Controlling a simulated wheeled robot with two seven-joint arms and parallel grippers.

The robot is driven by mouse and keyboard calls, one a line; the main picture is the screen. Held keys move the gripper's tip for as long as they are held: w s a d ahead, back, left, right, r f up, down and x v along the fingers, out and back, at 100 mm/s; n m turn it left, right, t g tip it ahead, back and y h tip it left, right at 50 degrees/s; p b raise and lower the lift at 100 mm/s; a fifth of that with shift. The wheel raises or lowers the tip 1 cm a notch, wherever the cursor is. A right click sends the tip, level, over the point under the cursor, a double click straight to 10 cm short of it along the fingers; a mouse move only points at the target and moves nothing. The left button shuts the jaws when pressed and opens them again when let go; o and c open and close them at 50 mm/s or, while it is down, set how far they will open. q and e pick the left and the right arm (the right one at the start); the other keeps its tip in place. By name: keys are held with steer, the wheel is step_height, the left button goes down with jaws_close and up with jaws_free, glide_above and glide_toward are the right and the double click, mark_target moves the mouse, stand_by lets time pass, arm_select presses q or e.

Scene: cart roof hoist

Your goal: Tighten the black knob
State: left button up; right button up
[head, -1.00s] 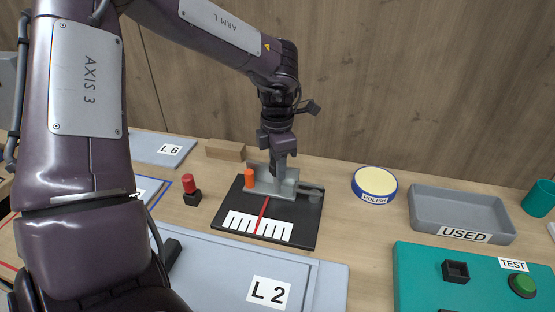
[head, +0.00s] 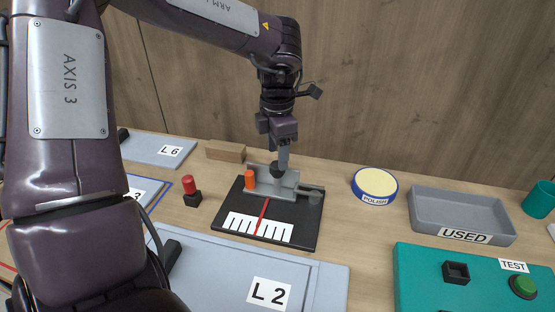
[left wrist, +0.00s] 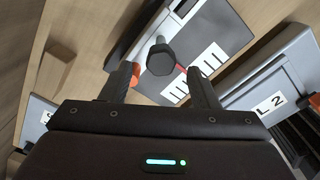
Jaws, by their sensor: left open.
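The black knob (head: 277,170) sits on a grey bracket (head: 290,187) on a dark base plate (head: 306,232). An orange cylinder (head: 250,180) stands to its left. A red pointer (head: 263,214) lies over a white scale (head: 240,224) with black marks. My left gripper (head: 283,160) points down just above the knob, open and empty. In the left wrist view the knob (left wrist: 160,60) shows whole, as a dark faceted head between the two spread fingertips. The knob looks apart from both fingers. My right gripper is out of view.
A red-topped block (head: 191,190) stands left of the plate, with a wooden block (head: 226,151) behind. The L 2 panel (head: 215,270) lies in front. A POLISH tin (head: 374,184), USED tray (head: 430,231) and teal TEST box (head: 420,275) are to the right.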

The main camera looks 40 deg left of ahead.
arm_select(q)
steer(key=shift+r, duration=1.9)
